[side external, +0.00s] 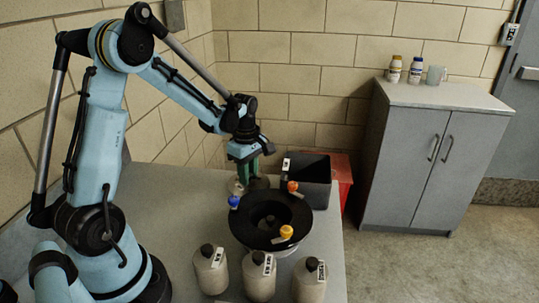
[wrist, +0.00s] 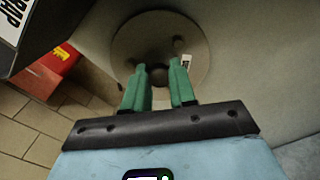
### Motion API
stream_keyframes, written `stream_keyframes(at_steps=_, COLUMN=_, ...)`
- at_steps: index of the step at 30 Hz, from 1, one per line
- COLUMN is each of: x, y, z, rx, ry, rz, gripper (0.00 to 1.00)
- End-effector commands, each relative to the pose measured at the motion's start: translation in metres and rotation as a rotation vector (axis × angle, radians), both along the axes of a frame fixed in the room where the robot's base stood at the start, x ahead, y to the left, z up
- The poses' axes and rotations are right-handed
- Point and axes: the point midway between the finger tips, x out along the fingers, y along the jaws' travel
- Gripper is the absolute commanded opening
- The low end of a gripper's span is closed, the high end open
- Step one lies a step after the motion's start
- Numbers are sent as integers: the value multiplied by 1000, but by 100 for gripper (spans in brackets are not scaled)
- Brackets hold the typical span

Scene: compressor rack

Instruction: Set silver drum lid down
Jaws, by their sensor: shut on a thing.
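The silver drum lid (wrist: 135,40) is a round grey disc with a dark centre knob and a small white label, seen in the wrist view. My gripper (wrist: 158,70) has its two green fingers on either side of the knob, shut on it. In the side external view, my gripper (side external: 250,170) points down behind the black round centrifuge-like bowl, and the lid (side external: 260,183) shows partly below the fingers. The lid is at or close to the table surface; I cannot tell whether it touches.
The black bowl (side external: 245,219) carries blue and orange-capped vials on its rim. A dark open bin (side external: 318,185) stands right of the lid, with a red box (side external: 343,172) beyond. Several beige bottles (side external: 259,277) line the table's front. A grey cabinet (side external: 425,150) stands apart at the right.

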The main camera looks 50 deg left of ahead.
Motion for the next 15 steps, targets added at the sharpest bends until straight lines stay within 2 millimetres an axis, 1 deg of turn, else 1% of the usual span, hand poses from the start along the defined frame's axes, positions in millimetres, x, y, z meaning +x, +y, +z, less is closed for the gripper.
stream_keyframes(at_steps=2, x=0, y=0, z=-2, rx=0, ry=0, rz=0, gripper=0)
stream_keyframes(at_steps=3, x=0, y=0, z=-2, rx=0, ry=0, rz=0, gripper=30)
stream_keyframes(at_steps=7, x=0, y=0, z=-2, rx=0, ry=0, rz=0, gripper=50)
stream_keyframes(at_steps=15, x=0, y=0, z=-2, rx=0, ry=0, rz=0, gripper=51)
